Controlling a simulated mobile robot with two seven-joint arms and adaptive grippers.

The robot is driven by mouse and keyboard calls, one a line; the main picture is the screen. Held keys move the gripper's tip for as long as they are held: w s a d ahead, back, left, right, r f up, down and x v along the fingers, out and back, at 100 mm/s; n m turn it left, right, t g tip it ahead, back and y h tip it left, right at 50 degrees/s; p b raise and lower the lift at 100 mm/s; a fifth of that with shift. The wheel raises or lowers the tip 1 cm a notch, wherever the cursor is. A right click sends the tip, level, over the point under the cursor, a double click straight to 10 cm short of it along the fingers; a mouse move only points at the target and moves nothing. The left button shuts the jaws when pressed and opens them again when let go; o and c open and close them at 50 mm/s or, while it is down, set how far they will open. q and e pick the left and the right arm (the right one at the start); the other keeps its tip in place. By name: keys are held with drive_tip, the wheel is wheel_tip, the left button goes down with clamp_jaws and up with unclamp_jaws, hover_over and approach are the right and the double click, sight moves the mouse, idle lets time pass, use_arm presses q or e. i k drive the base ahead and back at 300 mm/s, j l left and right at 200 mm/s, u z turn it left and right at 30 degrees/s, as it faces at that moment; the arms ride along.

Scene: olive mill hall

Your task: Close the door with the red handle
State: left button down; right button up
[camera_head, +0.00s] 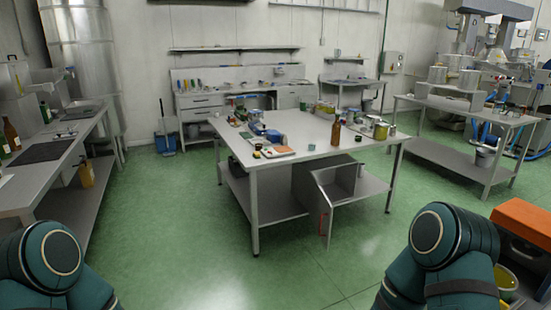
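A grey cabinet (345,180) sits on the lower shelf of the central table, at its front right. Its front is open and I see into its interior. The door (318,203) stands open, swung out toward me from the cabinet's left side. A red upright handle (322,225) is near the door's free edge. Both my arms show only as teal links at the bottom left and bottom right corners, well short of the cabinet. Neither gripper is in view.
The central table (300,165) holds bottles, tins and tools. Green floor (200,250) is clear before it. A workbench (30,190) with bottles stands left. A steel table (470,115) stands right. An orange-topped unit (525,220) is near my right arm.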

sight(320, 210)
drive_tip(key=i+j+z, duration=0.9)
drive_tip(key=i+j, duration=0.15)
drive_tip(key=j, duration=0.2)
drive_tip(key=i+j, duration=0.25)
drive_tip(key=i, duration=0.2)
drive_tip(key=i+j+u, duration=0.1)
drive_tip(key=i+j, duration=0.15)
drive_tip(key=i, duration=0.25)
drive_tip(key=i+j, duration=0.2)
drive_tip(key=i, duration=0.25)
drive_tip(key=i+j, duration=0.2)
drive_tip(key=i, duration=0.3)
drive_tip(key=u, duration=0.05)
